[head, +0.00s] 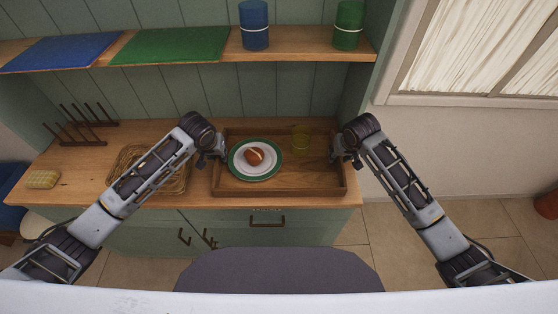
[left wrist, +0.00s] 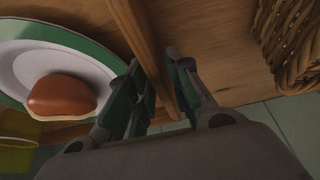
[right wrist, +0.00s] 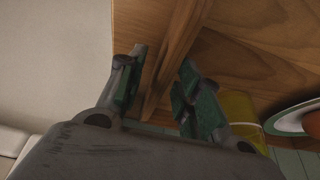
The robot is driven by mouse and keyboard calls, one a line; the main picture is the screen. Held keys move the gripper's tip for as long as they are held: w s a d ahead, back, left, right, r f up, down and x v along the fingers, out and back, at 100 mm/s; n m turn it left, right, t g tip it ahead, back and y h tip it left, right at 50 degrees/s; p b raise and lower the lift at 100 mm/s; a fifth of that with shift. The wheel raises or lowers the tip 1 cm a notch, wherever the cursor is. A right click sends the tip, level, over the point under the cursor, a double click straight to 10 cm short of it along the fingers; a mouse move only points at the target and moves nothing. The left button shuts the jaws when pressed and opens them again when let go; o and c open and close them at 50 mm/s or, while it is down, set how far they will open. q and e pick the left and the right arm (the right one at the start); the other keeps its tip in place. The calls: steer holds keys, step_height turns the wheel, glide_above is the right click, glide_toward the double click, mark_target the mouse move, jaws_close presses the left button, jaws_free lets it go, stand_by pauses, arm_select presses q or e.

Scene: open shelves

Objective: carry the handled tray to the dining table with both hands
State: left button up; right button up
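The brown wooden tray (head: 315,181) rests on the wooden counter. A white plate with a green rim (head: 236,171) stands in its left half, with a reddish-brown rounded food item (head: 254,156) on it. A yellow-green cup (head: 300,138) stands towards the tray's back. My left gripper (head: 222,157) is at the tray's left end, fingers on either side of the end wall (left wrist: 150,40). My right gripper (head: 338,157) straddles the right end wall (right wrist: 177,55), with gaps showing beside it. Both grippers look open around the wood. The dining table is not identifiable.
A wicker basket (head: 125,161) sits left of the tray, close to my left arm. A dark peg rack (head: 75,140) and a sponge-like block (head: 42,180) are further left. A shelf (head: 290,45) above holds blue and green mats and cups. A dark rounded surface (head: 280,272) lies in front.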

arm_select(q)
jaws_close()
arm_select(e)
steer(key=c, duration=0.5)
jaws_close()
arm_select(q)
steer(key=shift+w+r, duration=0.1)
steer(key=shift+r, duration=0.15)
arm_select(e)
steer(key=shift+w+r, duration=0.1)
steer(key=shift+r, duration=0.15)
